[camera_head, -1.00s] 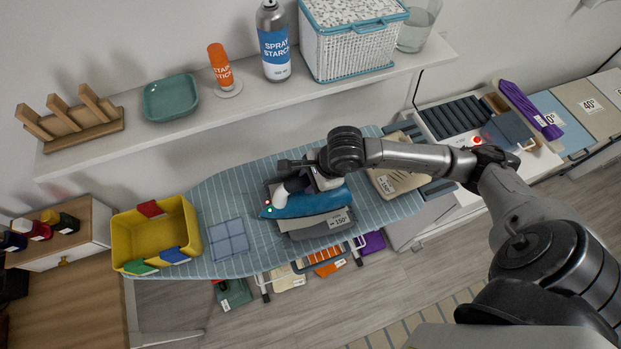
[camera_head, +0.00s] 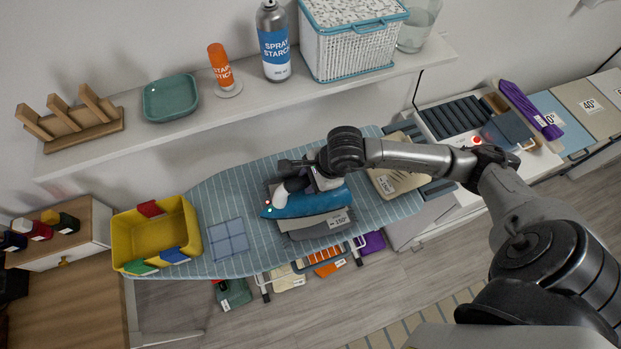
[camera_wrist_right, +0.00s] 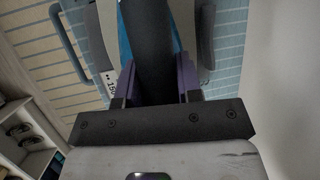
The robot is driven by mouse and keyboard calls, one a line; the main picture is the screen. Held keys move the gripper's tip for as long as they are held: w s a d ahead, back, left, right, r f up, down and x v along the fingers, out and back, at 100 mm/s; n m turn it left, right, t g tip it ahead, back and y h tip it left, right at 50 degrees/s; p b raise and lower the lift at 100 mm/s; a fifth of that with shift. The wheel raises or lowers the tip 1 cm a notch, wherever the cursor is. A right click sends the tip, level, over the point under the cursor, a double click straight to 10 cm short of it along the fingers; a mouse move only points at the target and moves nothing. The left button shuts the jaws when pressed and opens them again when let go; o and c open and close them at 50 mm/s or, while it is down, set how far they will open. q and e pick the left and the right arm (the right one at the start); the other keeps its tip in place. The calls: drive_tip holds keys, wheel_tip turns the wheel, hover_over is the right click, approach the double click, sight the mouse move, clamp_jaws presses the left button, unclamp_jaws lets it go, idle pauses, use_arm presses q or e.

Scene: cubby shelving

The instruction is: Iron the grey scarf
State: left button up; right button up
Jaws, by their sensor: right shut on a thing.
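The blue iron (camera_head: 306,203) rests on the grey scarf (camera_head: 322,229), which lies folded on the striped ironing board (camera_head: 213,194). The scarf's front edge shows below the iron with a tag reading 150°. Most of the scarf is hidden under the iron. My right gripper (camera_head: 300,180) is shut on the iron's handle from above. In the right wrist view its fingers (camera_wrist_right: 155,85) clasp the dark handle, with blue of the iron on both sides. My left gripper is not in view.
A yellow bin (camera_head: 155,237) stands at the board's left end, beside a blue checked cloth (camera_head: 227,240). A beige folded cloth (camera_head: 397,178) with a tag lies right of the iron. A shelf (camera_head: 204,112) with a spray starch can (camera_head: 273,45) runs behind the board.

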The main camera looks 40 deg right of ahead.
drive_tip(key=shift+w+r+p, duration=0.1)
drive_tip(key=shift+r+p, duration=1.05)
drive_tip(key=shift+r, duration=1.3)
drive_tip(key=shift+r+p, duration=0.3)
drive_tip(key=shift+r, duration=0.4)
drive_tip(key=shift+n, duration=0.3)
